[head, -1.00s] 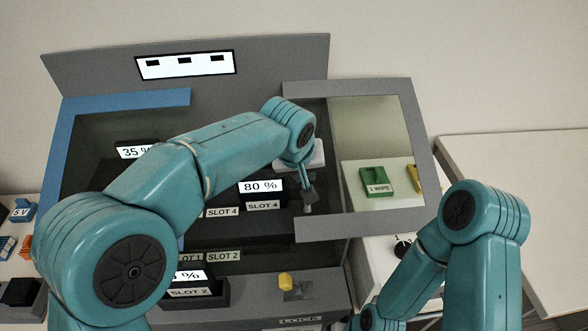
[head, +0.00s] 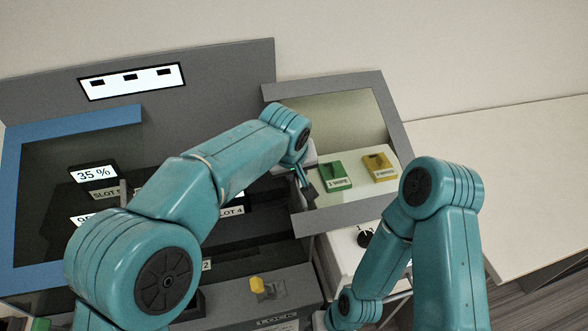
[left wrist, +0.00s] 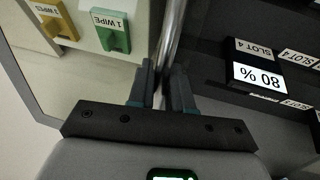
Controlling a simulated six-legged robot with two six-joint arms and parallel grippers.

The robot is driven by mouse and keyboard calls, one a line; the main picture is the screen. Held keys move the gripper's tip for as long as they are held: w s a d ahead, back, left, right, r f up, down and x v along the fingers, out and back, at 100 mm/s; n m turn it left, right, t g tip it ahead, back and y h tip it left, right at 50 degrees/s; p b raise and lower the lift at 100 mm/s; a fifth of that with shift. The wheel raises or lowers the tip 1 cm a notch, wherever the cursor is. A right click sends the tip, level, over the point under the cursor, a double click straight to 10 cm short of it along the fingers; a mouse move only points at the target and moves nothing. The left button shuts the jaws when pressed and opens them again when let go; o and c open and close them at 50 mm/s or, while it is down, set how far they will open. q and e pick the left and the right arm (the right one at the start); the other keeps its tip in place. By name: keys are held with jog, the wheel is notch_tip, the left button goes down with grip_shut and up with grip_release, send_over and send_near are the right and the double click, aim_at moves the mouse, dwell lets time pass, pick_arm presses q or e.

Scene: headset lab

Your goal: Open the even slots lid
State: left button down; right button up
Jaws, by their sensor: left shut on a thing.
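The even slots lid (head: 393,112) is a grey-framed clear panel, standing mostly off to the right of the dark slot cabinet (head: 200,75). Its metal bar handle (left wrist: 172,35) runs between my fingers in the left wrist view. My left gripper (head: 308,192) is shut on this handle at the lid's left side; it also shows in the left wrist view (left wrist: 163,88). My left arm hides part of the slots. A slot 4 pack reading 80 % (left wrist: 258,76) sits beside the handle in the left wrist view. My right gripper is out of the head view.
A blue-framed lid (head: 75,125) covers the cabinet's left part. A yellow knob (head: 257,285) stands on the front ledge near a lock label. Green (head: 335,175) and yellow (head: 379,166) wipe packs show through the grey lid. A bare white table (head: 500,160) lies right.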

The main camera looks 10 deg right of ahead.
pick_arm(q)
jog(key=c, duration=1.2)
grip_release()
jog(key=shift+s+r, duration=0.15)
jog(key=v, duration=1.6)
jog(key=shift+s+r, duration=0.1)
jog(key=shift+s, duration=0.05)
